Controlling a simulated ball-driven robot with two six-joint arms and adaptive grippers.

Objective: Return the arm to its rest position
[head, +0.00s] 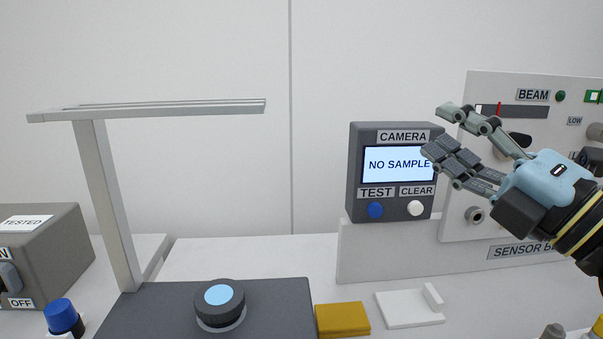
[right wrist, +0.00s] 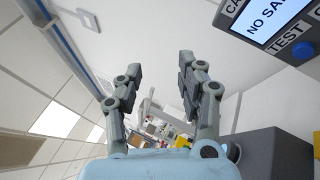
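My right gripper (head: 441,131) comes in from the right edge in the head view, raised above the bench in front of the sensor panel and the right side of the camera box. Its fingers are spread apart with nothing between them. In the right wrist view the two fingers of the gripper (right wrist: 184,72) stand wide apart and empty. The camera box (head: 361,205) has a screen (head: 390,164) reading NO SAMPLE, a blue TEST button (head: 376,210) and a white CLEAR button (head: 415,208). My left gripper is not in view.
The sensor panel (head: 500,95) stands behind my right gripper. A grey lamp-like stand (head: 105,190) rises at left beside a dark base with a round knob (head: 219,300). A yellow block (head: 342,319) and white plate (head: 410,310) lie on the bench. A grey box (head: 45,235) stands far left.

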